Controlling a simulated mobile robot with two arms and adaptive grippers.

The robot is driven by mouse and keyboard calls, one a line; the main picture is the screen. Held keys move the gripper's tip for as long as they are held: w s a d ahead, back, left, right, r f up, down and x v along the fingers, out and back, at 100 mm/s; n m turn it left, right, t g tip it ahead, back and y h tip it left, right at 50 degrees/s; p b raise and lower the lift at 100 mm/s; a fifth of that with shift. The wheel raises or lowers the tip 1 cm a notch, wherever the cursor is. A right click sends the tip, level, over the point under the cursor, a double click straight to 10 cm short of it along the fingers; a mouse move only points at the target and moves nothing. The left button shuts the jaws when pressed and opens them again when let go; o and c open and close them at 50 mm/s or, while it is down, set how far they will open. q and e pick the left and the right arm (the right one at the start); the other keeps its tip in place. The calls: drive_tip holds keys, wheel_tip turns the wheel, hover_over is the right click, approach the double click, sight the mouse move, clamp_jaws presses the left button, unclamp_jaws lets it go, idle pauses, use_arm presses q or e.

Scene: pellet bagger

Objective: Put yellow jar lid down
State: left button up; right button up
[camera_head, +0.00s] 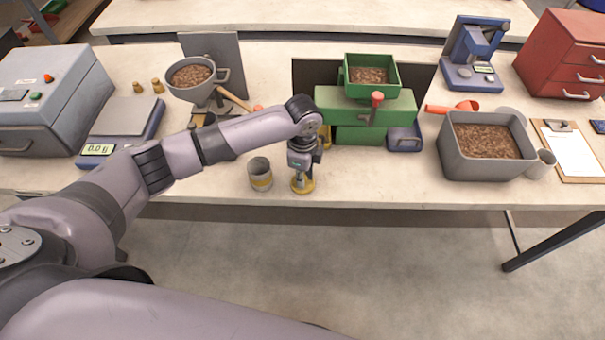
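The yellow jar lid (302,187) is a small round disc at the front edge of the bench. My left gripper (301,177) points down onto it from above and appears shut on its top. I cannot tell whether the lid rests on the bench or hangs just above it. A grey open jar (260,172) with a yellow band stands upright just left of the lid, apart from it. My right gripper is not in view.
A green machine (345,109) stands behind the gripper. A grey funnel with pellets (199,94) stands behind my forearm. A grey bin of pellets (448,159) is to the right. The bench front (375,184) between lid and bin is clear.

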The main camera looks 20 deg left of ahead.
use_arm(q)
drive_tip(key=o, duration=0.4)
wheel_tip(320, 180, up, 12)
drive_tip(key=shift+r+b, duration=0.2)
drive_tip(key=shift+b, duration=0.65)
drive_tip(key=shift+f, duration=0.1)
